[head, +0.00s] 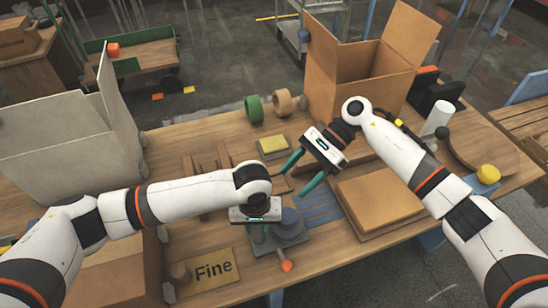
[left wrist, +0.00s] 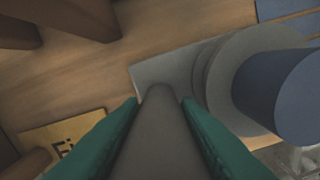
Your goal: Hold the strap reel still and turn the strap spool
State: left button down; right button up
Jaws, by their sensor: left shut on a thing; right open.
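The strap reel has a grey base (head: 292,242) near the table's front edge; its plate also shows in the left wrist view (left wrist: 165,68). The strap spool (head: 291,220) is a blue-grey cylinder on a round grey disc; it is at the right in the left wrist view (left wrist: 285,95). My left gripper (head: 259,235) is shut on a grey bar (left wrist: 158,125) at the reel's left side; how the bar joins the reel is partly hidden. My right gripper (head: 291,184) is open and empty, above and behind the spool, apart from it.
A "Fine" sign (head: 212,271) lies left of the reel. An orange knob (head: 286,266) sits at its front. Tape rolls (head: 283,101) and an open carton (head: 345,85) stand behind.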

jog(key=a+r+m+t+y, duration=0.4)
jog(key=a+r+m+y, duration=0.1)
jog(key=m+y, duration=0.4)
jog(key=shift+w+a+m, duration=0.35)
jog(key=shift+m, duration=0.95)
jog(key=shift+r, duration=0.1)
